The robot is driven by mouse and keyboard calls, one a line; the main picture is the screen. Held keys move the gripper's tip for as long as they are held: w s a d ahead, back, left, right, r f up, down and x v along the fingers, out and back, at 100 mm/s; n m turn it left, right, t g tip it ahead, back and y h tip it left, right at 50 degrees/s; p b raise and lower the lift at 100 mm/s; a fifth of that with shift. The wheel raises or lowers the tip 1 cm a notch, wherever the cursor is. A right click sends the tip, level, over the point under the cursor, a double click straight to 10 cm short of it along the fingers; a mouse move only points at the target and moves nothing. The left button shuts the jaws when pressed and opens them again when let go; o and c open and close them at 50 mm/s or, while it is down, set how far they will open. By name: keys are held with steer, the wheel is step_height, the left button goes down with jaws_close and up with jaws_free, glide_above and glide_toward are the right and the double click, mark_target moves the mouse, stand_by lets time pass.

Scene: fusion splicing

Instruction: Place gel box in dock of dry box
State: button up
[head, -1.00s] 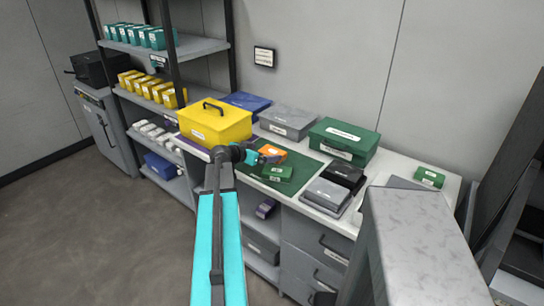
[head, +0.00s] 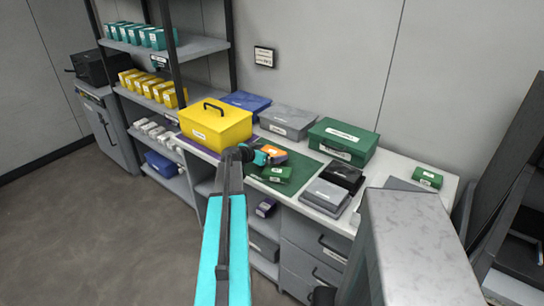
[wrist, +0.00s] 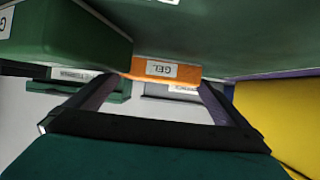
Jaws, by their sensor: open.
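The orange gel box (head: 279,152), its label reading GEL, lies on the dark green mat (head: 313,169) on the worktop. In the wrist view the gel box (wrist: 160,71) is ahead, between the lines of the two fingers, its label upside down. My gripper (wrist: 152,88) is open and empty. In the head view my gripper (head: 264,158) is just left of the gel box. I cannot tell whether they touch. I cannot tell which box is the dry box, and its dock is not identifiable.
Small green boxes (head: 277,173) lie close in front of the gel box. A yellow case (head: 215,125) stands left, a large green case (head: 342,139) right, and a grey case (head: 288,122) behind. A grey box (head: 326,195) and black box (head: 345,177) lie to the right.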

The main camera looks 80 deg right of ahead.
steer(key=c, duration=1.2)
steer(key=shift+r, duration=0.2)
steer(key=shift+r+b, duration=1.3)
steer(key=shift+r, duration=3.55)
